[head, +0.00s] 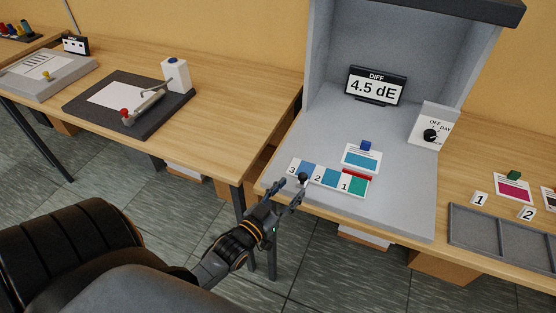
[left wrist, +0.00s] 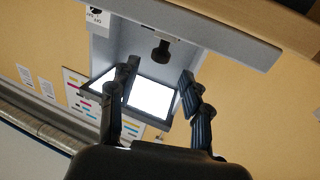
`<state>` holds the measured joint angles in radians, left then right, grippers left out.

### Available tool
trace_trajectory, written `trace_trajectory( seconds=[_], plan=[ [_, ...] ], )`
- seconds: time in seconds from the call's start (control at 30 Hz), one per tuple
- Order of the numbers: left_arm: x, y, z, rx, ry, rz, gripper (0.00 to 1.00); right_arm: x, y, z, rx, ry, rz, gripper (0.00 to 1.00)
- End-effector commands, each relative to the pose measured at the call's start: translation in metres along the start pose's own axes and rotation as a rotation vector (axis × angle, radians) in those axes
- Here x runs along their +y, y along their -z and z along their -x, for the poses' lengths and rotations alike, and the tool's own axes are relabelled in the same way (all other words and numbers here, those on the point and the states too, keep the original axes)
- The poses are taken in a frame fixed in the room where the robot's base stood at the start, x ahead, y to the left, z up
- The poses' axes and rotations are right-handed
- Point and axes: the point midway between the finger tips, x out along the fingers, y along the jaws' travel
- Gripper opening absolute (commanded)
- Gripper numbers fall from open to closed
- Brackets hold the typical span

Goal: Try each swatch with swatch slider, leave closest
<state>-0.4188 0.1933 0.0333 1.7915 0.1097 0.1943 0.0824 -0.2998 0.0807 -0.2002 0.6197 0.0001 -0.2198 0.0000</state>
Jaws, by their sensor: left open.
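The swatch slider (head: 345,191) is a strip on the grey booth floor with numbers 3, 2 and 1, two blue patches and a green patch. A dark knob (head: 303,177) stands on the strip. Behind the strip's right part lies a white card with a blue patch (head: 361,160) and a blue grip (head: 366,146); a red mark lies between them. The display (head: 375,86) reads DIFF 4.5 dE. My left gripper (head: 290,188) is open at the strip's near edge, close to the knob. Its spread fingers (left wrist: 154,100) frame a bright white panel. My right gripper is not seen.
A dial box (head: 433,126) stands at the booth's right. Further right are a grey tray (head: 482,229), number blocks 1 (head: 480,199) and 2 (head: 527,213), and a magenta card (head: 515,190). A dark board (head: 128,102) lies on the left table. Booth floor beside the display is clear.

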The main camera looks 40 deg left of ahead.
Motion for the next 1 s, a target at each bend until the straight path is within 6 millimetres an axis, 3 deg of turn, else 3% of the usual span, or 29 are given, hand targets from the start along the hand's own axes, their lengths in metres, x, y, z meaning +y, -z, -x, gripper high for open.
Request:
trace_trajectory(
  seconds=[0.1, 0.3, 1.0],
  plan=[
    [0.001, -0.001, 0.025, -0.003, 0.0, 0.001, 0.48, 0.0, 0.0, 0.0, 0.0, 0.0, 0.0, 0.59],
    [0.0, 0.0, 0.048, 0.0, 0.0, 0.0, 0.48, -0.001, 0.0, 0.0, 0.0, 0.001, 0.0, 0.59],
    [0.001, -0.005, 0.053, -0.01, 0.001, 0.0, 0.48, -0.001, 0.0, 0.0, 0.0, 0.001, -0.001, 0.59]
  ],
)
